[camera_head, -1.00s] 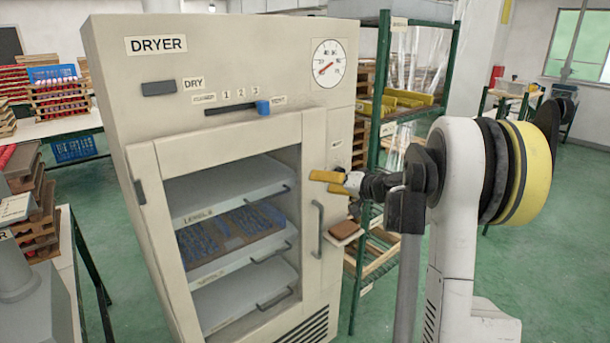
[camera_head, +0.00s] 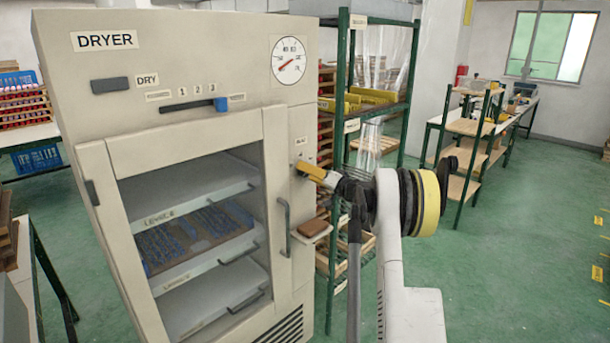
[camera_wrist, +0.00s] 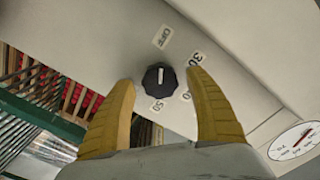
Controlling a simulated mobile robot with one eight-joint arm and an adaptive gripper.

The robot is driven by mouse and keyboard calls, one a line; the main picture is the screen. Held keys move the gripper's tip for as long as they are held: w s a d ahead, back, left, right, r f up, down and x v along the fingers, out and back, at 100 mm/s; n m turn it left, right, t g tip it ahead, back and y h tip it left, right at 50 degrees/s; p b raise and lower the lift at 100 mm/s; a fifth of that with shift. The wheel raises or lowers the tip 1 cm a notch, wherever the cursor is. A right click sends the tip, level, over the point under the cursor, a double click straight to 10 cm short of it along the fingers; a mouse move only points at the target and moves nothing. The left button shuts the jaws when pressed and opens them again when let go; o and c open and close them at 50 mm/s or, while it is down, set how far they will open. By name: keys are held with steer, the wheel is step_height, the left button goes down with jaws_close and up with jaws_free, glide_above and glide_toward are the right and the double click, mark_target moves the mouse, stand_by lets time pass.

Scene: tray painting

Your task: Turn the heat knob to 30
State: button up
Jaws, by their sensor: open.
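The heat knob (camera_wrist: 159,79) is a round black knob on the dryer's pale panel, in the middle of the wrist view. Its white mark points up the picture, roughly toward the OFF label (camera_wrist: 162,37). The 30 label (camera_wrist: 195,60) is to the upper right of the knob; a 50 label (camera_wrist: 158,105) is below it. My gripper (camera_wrist: 160,80) is open, with one yellow finger on each side of the knob; contact cannot be made out. In the head view my gripper (camera_head: 303,167) is at the dryer's right front panel and the knob cannot be made out.
The dryer (camera_head: 205,65) holds trays behind its front door frame. A round gauge (camera_head: 288,60) is above the panel. A green rack (camera_head: 338,190) stands right of the dryer.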

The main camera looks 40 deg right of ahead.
steer(key=shift+w, duration=0.55)
steer(key=c, duration=1.2)
steer(key=shift+m, duration=0.4)
steer(key=m, duration=1.1)
steer(key=shift+p, duration=0.35)
